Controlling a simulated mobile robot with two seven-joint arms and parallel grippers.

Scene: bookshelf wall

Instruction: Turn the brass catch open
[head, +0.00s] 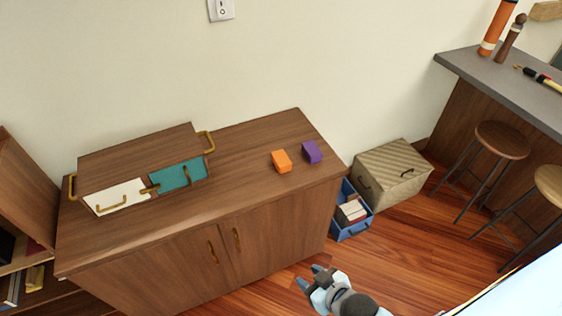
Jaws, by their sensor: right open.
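A wooden box (140,149) stands on the left part of the cabinet top, with brass handles on its sides. Its front has a white panel (112,200) and a teal panel (172,178), each with a brass handle. The small brass catch (149,190) sits between the two panels and lies roughly across the seam. My right gripper (312,279) is open and empty, low in front of the cabinet's right end, well away from the catch. My left gripper is out of view.
An orange block (281,161) and a purple block (312,152) sit on the right of the cabinet top (245,150). A blue bin (350,228) and a woven box (404,180) stand on the floor to the right. Stools and a grey counter (510,85) are farther right.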

